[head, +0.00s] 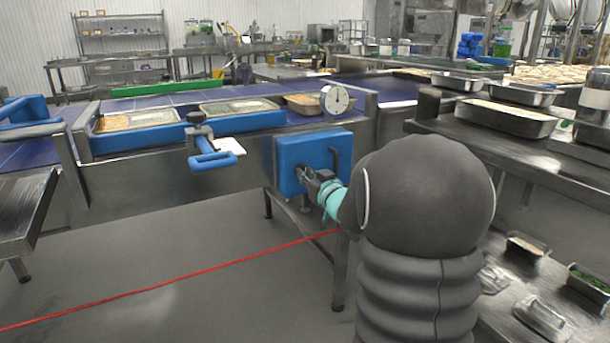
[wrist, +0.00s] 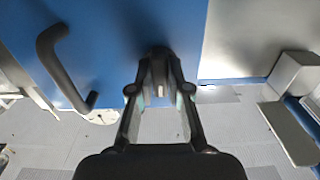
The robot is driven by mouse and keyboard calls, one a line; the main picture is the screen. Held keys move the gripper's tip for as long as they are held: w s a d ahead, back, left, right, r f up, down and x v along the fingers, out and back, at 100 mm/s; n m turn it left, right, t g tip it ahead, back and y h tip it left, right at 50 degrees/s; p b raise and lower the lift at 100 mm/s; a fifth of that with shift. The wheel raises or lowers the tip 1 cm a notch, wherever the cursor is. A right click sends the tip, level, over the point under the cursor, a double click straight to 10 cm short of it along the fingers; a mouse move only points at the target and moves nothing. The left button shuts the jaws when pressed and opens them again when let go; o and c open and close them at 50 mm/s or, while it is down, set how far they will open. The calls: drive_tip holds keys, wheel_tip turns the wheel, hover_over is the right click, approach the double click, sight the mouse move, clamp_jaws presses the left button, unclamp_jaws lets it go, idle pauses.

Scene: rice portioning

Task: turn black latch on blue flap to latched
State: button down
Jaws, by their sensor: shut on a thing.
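The blue flap (head: 290,150) is a square panel on the side of the steel conveyor frame. It fills the upper middle of the wrist view (wrist: 115,25). A curved black handle (head: 334,158) stands out from it and shows at upper left in the wrist view (wrist: 58,65). The black latch (wrist: 158,52) is a small dark knob at the flap, between my fingertips. My gripper (wrist: 160,88) is shut on it; in the head view my gripper (head: 305,178) meets the flap's lower middle. The fingers hide most of the latch, so its angle is unclear.
A blue-handled fixture (head: 210,160) juts from the conveyor side to the left. A round dial (head: 335,99) stands above the flap. A steel counter with trays (head: 510,118) is at right. A red line (head: 170,279) crosses the open floor.

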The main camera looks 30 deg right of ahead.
drive_tip(key=c, duration=1.1)
unclamp_jaws()
drive_tip(key=s, duration=1.2)
drive_tip(key=shift+d, duration=0.2)
